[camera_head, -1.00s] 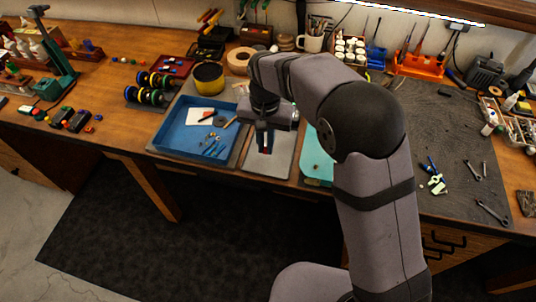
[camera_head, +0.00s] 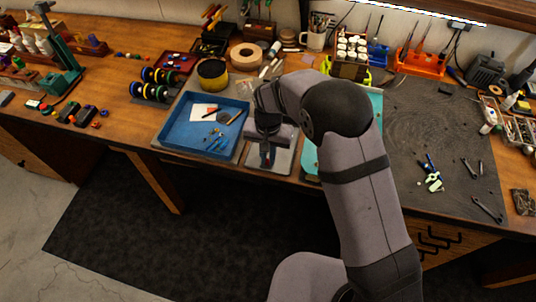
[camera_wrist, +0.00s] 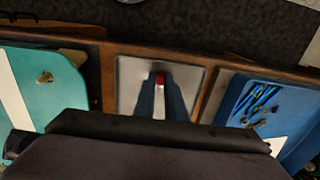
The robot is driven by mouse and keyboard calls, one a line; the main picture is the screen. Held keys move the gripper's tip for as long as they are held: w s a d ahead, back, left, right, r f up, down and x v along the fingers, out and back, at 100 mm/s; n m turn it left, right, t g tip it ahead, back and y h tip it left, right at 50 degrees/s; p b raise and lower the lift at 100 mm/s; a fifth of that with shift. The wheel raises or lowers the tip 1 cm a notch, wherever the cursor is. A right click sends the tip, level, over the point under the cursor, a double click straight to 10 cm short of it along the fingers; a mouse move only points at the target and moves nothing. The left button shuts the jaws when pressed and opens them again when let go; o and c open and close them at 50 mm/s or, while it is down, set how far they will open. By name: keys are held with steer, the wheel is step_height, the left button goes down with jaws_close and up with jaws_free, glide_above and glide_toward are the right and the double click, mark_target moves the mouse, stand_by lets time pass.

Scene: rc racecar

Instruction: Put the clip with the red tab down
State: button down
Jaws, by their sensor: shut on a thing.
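My gripper (camera_head: 266,157) points down over a grey pad (camera_head: 281,164) near the bench's front edge. In the wrist view, my gripper's two dark blue-grey fingers (camera_wrist: 160,85) are closed around the clip with the red tab. The red tab (camera_wrist: 160,79) shows between the fingertips, and a small bit of red also shows in the head view. The rest of the clip is mostly hidden by the fingers. The grey pad also shows in the wrist view (camera_wrist: 130,85), under the fingers. Whether the clip touches the pad, I cannot tell.
A blue tray (camera_head: 174,137) with several small blue clips and a white card stands left of the pad. A teal tray (camera_head: 309,157) lies right of the pad, partly behind my arm. A tape roll (camera_head: 245,57) and a yellow-black round tin (camera_head: 212,73) stand behind.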

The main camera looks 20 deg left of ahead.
mark_target(268, 160)
steer(key=shift+f, duration=0.1)
steer(key=c, duration=2.2)
jaws_free()
steer(key=shift+f, duration=0.1)
steer(key=o, duration=0.4)
step_height(268, 160, up, 12)
steer(key=b, duration=0.4)
steer(key=shift+r, duration=0.25)
